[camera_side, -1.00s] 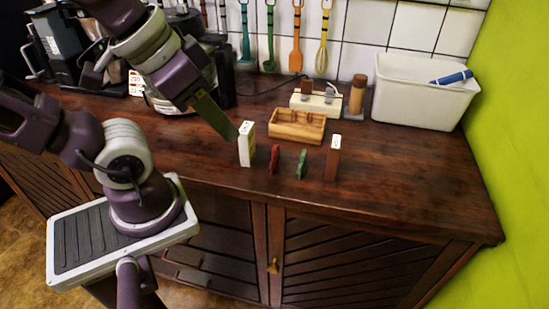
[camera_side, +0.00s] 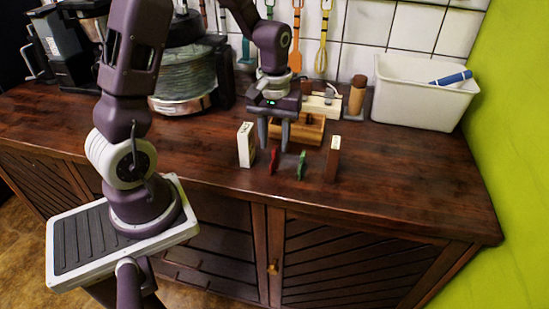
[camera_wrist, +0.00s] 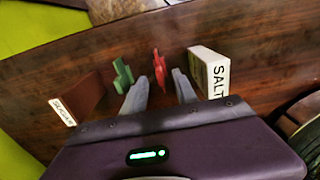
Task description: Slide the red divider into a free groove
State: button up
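The red divider (camera_side: 274,160) stands upright on the counter, between the white salt box (camera_side: 246,145) and the green divider (camera_side: 301,165). The wrist view also shows the red divider (camera_wrist: 160,70), just beyond and between my fingertips. My gripper (camera_side: 274,149) points down with its fingers apart and nothing between them, above and behind the red divider; it also shows in the wrist view (camera_wrist: 159,85). The wooden tray (camera_side: 316,131) behind is partly hidden by my gripper. I cannot make out its grooves in these views.
A brown sugar box (camera_side: 333,160) stands right of the green divider. A cream block (camera_side: 325,104), a wooden jar (camera_side: 357,95) and a white bin (camera_side: 420,95) stand at the back. The counter's right front (camera_side: 420,190) is clear.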

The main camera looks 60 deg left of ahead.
aim_at(274, 148)
notch_tip(274, 148, down, 3)
jog(key=shift+a+f, duration=0.1)
grip_shut()
notch_tip(274, 148, up, 10)
jog(key=shift+r, duration=0.1)
dwell(0.4)
jog(key=w+a, duration=1)
jog(key=w, duration=0.1)
jog(key=shift+r, duration=0.35)
